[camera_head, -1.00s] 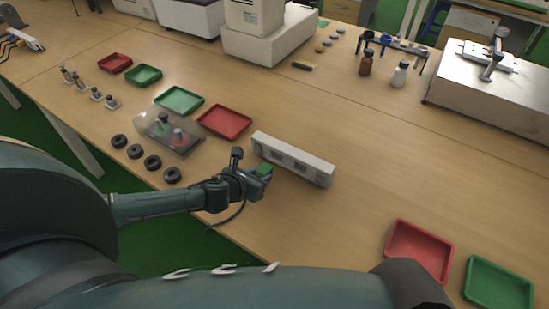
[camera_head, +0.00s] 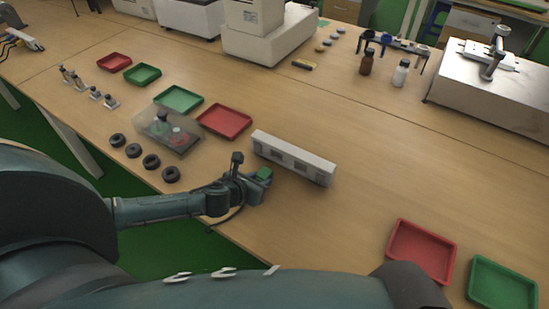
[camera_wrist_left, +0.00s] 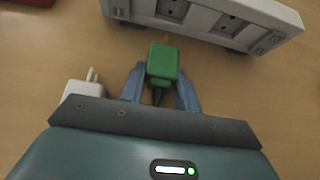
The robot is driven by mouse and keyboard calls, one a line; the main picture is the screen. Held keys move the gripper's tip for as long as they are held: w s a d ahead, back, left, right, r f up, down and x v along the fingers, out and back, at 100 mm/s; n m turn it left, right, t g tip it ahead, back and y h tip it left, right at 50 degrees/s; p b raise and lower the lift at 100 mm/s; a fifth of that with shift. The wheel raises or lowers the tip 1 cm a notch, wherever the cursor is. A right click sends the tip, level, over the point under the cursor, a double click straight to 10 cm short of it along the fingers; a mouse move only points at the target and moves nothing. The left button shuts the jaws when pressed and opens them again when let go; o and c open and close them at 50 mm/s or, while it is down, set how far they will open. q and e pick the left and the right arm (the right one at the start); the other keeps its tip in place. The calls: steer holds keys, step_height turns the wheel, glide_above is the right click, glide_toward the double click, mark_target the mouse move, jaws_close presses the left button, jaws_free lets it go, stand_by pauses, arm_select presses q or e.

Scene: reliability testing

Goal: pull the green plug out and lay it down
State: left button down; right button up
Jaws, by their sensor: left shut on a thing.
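The green plug (camera_wrist_left: 162,64) is between the two fingers of my left gripper (camera_wrist_left: 160,88), which is shut on it. In the head view the plug (camera_head: 264,173) shows as a small green block at the tip of my left gripper (camera_head: 260,180). The height of the plug above the table is hard to tell. My right gripper is out of view.
A white plug (camera_wrist_left: 84,90) with prongs is left of my gripper in the left wrist view. Red (camera_head: 224,121) and green (camera_head: 179,99) trays, a clear box (camera_head: 168,132) and black rings (camera_head: 152,162) are to the left.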

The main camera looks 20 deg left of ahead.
arm_select(q)
steer(key=shift+f, duration=0.35)
steer(key=c, duration=0.9)
jaws_free()
steer(key=v, duration=1.3)
steer(key=shift+s+r, duration=0.1)
